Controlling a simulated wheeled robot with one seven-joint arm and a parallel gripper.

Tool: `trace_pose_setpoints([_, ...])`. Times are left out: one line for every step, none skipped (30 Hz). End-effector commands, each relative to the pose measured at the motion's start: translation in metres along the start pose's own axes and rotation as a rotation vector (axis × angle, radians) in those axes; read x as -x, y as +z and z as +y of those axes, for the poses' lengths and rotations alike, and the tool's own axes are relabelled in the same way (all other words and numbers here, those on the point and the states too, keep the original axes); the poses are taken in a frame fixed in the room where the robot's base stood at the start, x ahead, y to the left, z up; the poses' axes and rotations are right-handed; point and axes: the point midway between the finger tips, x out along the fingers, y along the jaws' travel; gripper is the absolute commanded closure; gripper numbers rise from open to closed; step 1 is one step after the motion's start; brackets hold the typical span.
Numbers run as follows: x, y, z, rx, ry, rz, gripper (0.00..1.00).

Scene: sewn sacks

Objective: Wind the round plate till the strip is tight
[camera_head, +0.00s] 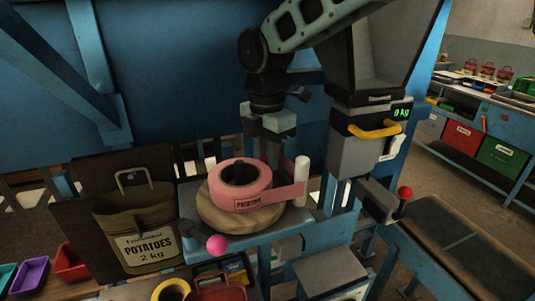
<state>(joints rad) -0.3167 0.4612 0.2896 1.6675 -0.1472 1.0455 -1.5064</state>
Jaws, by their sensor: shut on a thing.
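The round plate (211,213) is a wooden disc lying flat on a blue stand. A pink roll (240,187) labelled "POTATOES" sits on it. The pink strip (286,193) runs from the roll's right side to a white upright post (301,178). It looks nearly straight, but how tight it is I cannot tell. My gripper (272,150) comes down behind the roll, at the far right side of the plate. It is shut, seemingly on the plate's far edge; the fingertips and what they touch are hidden behind the roll.
A pink ball knob (217,244) sticks out at the stand's front left. A dark potato sack (138,230) stands at left. A scale unit with a yellow handle (375,130) and a red-knobbed lever (404,192) are at right. Small bins (70,263) lie at lower left.

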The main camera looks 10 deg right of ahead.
Motion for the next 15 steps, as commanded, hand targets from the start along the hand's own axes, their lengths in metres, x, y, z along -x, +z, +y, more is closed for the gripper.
trace_pose_setpoints([0.0014,0.0000,0.0013,0.005,0.004,-0.001,1.00])
trace_pose_setpoints([0.0014,0.0000,0.0014,0.006,0.004,-0.001,1.00])
trace_pose_setpoints([0.0014,0.0000,0.0015,0.007,0.005,-0.001,1.00])
trace_pose_setpoints([0.0014,0.0000,0.0015,0.008,0.005,-0.001,1.00])
trace_pose_setpoints([0.0014,0.0000,0.0016,0.008,0.005,-0.001,1.00])
trace_pose_setpoints([0.0014,-0.0001,0.0016,0.009,0.005,-0.001,1.00])
trace_pose_setpoints([0.0014,-0.0001,0.0017,0.009,0.005,-0.001,1.00])
trace_pose_setpoints([0.0014,-0.0001,0.0017,0.009,0.006,-0.001,1.00])
trace_pose_setpoints([0.0014,-0.0001,0.0018,0.009,0.006,-0.001,1.00])
trace_pose_setpoints([0.0014,-0.0001,0.0018,0.009,0.006,-0.001,1.00])
trace_pose_setpoints([0.0014,-0.0001,0.0018,0.009,0.006,-0.001,1.00])
trace_pose_setpoints([0.0015,-0.0002,0.0019,0.009,0.006,-0.001,1.00])
trace_pose_setpoints([0.0015,-0.0002,0.0019,0.009,0.006,-0.001,1.00])
trace_pose_setpoints([0.0015,-0.0002,0.0019,0.009,0.007,-0.001,0.73])
trace_pose_setpoints([0.0015,-0.0002,0.0019,0.009,0.006,-0.001,0.62])
